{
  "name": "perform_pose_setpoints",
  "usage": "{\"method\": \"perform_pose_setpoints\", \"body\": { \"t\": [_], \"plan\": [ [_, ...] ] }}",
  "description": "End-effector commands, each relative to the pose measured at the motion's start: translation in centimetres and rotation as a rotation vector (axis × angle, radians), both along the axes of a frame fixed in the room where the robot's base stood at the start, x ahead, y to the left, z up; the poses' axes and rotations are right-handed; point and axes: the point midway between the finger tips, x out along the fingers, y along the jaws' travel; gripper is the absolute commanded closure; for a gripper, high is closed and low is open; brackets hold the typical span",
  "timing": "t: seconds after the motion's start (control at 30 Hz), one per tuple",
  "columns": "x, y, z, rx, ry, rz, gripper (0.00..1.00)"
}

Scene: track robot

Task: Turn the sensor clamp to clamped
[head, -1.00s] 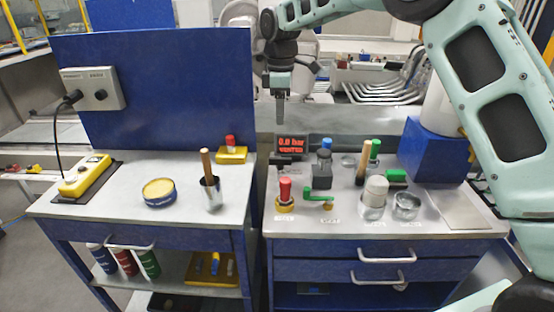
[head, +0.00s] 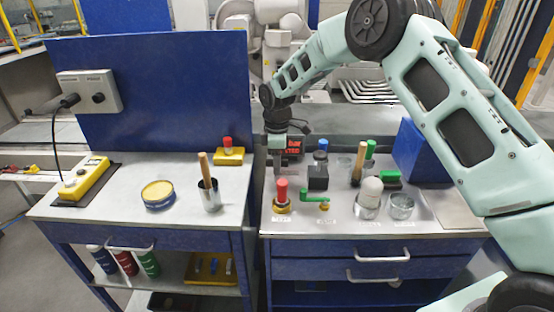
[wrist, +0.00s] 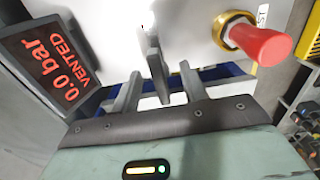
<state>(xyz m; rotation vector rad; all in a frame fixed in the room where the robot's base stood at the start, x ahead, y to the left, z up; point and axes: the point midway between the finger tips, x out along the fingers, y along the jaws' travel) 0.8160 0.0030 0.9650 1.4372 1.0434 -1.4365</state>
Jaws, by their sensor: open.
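A dark grey upright lever (wrist: 155,65), which looks like the sensor clamp's handle, stands between my fingers in the wrist view. My gripper (head: 278,168) is open at the back left of the right-hand bench, and it also shows in the wrist view (wrist: 161,72). One finger is on each side of the lever, with gaps visible. In the head view my gripper and wrist cover most of the clamp. Its base and any position marks cannot be made out.
A display (wrist: 50,60) reading 0.0 bar VENTED is close left of my gripper in the wrist view. A red knob (wrist: 262,44) on a brass collar is close right. A green-handled valve (head: 316,198) and black block (head: 318,178) stand right of my gripper.

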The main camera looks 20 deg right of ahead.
Motion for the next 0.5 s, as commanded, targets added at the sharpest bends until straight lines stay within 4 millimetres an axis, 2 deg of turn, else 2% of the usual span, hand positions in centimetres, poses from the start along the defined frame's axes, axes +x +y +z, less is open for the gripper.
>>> {"method": "perform_pose_setpoints", "body": {
  "t": [0.2,0.37,0.5],
  "plan": [
    [-0.02,0.02,-0.04,0.000,0.000,0.000,0.56],
    [-0.02,0.02,-0.02,0.000,0.000,0.000,1.00],
    [-0.02,0.03,-0.01,0.000,0.001,0.000,1.00]
  ]
}}
